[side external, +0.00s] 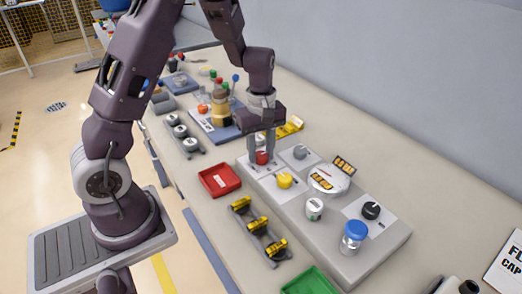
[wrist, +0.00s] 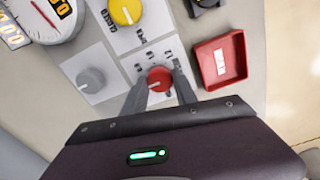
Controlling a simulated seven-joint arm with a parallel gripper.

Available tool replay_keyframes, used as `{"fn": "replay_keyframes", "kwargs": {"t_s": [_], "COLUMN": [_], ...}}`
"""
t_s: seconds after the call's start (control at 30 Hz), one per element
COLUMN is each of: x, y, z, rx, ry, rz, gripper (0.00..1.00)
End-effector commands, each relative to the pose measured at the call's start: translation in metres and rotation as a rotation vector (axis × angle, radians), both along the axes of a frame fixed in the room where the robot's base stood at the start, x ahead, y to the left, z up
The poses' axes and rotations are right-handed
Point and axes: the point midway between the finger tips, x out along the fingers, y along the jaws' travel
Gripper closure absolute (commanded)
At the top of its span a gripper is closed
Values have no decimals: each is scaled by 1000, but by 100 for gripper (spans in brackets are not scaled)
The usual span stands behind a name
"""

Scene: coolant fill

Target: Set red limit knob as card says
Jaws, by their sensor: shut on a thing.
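The red knob (side external: 262,158) sits on a pale plate on the grey panel. In the wrist view the red knob (wrist: 160,79) has a light pointer line and small dark marks around its plate, too small to read. My gripper (side external: 262,160) is upright over the knob with its fingers down on either side. In the wrist view my gripper (wrist: 160,86) is shut on the knob. I cannot make out a card with a setting for the knob; a white card (side external: 507,265) at the far right edge is cut off.
The yellow knob (side external: 284,180), grey knob (side external: 300,152) and black knob (side external: 371,210) are on the same panel. A round gauge (side external: 328,179), blue-lidded jar (side external: 353,237) and small white cup (side external: 314,209) stand there too. A red tray (side external: 219,180) lies left of the panel.

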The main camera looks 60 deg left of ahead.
Motion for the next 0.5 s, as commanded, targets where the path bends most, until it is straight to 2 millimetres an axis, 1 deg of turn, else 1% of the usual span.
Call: {"fn": "replay_keyframes", "kwargs": {"t_s": [0.13,0.17,0.2,0.27,0.5], "x": [1,1,1,1,0], "y": [0,0,0,0,0], "z": [1,1,1,0,0], "rx": [0,0,0,0,0], "ry": [-4,-3,-3,-3,-1], "rz": [3,3,3,2,1], "gripper": [100,62,54,44,44]}}
